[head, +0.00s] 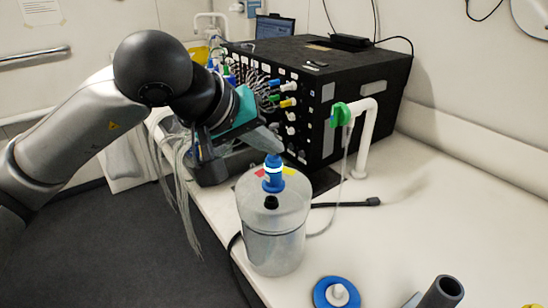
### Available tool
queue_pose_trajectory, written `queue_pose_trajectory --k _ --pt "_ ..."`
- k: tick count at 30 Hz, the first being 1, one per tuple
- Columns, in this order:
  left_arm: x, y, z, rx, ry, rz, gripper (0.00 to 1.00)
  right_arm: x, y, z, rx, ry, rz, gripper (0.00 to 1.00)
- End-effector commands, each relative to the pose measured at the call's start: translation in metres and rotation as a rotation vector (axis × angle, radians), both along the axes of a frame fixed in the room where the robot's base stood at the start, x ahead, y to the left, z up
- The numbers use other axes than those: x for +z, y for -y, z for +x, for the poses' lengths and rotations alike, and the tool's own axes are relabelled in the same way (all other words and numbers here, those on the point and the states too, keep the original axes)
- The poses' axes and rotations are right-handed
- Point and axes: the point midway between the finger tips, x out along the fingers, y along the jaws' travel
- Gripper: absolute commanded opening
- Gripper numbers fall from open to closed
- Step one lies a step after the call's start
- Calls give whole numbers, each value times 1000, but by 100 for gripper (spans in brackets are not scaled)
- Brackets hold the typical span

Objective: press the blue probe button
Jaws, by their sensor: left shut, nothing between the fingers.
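The blue probe button (273,184) stands upright on the lid of a clear, round jar (274,240) near the table's front edge. A pale, bright ring runs around the blue part. My left gripper (272,146) reaches in from the upper left and points down at its top. Its fingers are shut and empty. The tips are right at the top of the blue part; I cannot tell whether they touch it.
A black box with several plugs (330,90) stands behind the jar. A white post with a green clip (341,114) is to its right. A blue disc with a white knob (337,293) and a dark grey tube (442,293) are at the front. The right of the table is mostly clear.

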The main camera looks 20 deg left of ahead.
Motion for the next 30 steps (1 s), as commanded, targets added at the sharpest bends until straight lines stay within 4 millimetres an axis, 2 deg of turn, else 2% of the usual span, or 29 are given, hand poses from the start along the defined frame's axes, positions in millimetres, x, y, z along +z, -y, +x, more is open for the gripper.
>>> queue_pose_trajectory --k 11,21,30 --pt "-3 0 0 0 -5 1 0 -2 0 0 0 1 0 50" --pt "11 0 0 0 -3 1 0 4 0 0 0 1 0 50" --pt "12 0 0 -1 -2 1 0 4 -1 0 0 1 1 50"
